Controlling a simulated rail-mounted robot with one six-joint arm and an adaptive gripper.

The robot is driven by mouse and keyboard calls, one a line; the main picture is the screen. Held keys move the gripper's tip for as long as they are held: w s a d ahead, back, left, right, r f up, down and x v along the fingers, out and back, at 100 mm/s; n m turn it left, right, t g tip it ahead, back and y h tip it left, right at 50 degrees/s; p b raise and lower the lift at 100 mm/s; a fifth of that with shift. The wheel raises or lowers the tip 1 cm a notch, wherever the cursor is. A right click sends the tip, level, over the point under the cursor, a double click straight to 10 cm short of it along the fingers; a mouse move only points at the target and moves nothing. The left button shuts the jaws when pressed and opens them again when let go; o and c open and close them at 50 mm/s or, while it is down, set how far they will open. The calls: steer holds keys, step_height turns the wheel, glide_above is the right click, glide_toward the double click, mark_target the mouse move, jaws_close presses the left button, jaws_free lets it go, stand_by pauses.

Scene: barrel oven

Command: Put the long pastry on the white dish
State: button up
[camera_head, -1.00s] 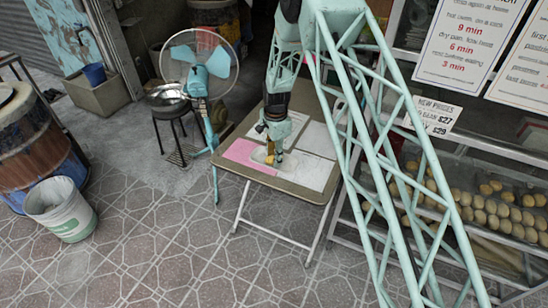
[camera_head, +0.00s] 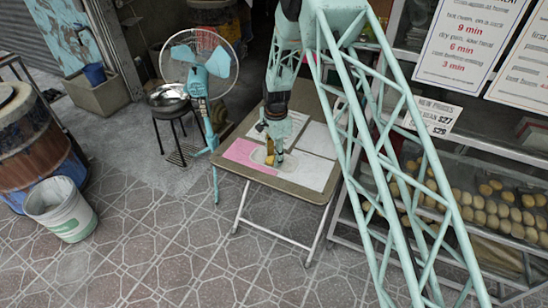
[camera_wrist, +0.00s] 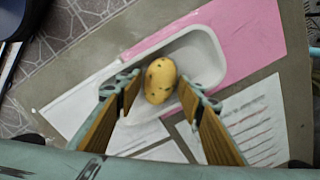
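The long pastry (camera_wrist: 160,80), a yellow-brown oval with dark specks, lies in the white dish (camera_wrist: 205,62) in the wrist view, towards its near side. The dish is an oblong tray with rounded ends on the table. In the head view the dish (camera_head: 258,156) and pastry (camera_head: 269,160) are small and partly hidden by my gripper. My gripper (camera_wrist: 159,86) has its two wooden-faced fingers spread on either side of the pastry, with a visible gap on both sides. It is over the dish; its exact height is unclear.
The small folding table (camera_head: 290,186) carries a pink sheet (camera_head: 243,151) and white papers (camera_head: 316,172). A fan (camera_head: 200,75) stands left of it. A glass display case with several pastries (camera_head: 495,208) stands at the right. A bucket (camera_head: 60,207) sits on the floor at left.

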step_height(320, 180, up, 12)
steer(key=shift+s+d+f+p, duration=0.15)
steer(key=shift+s+f+p, duration=0.1)
steer(key=shift+p, duration=0.15)
stand_by(0.9)
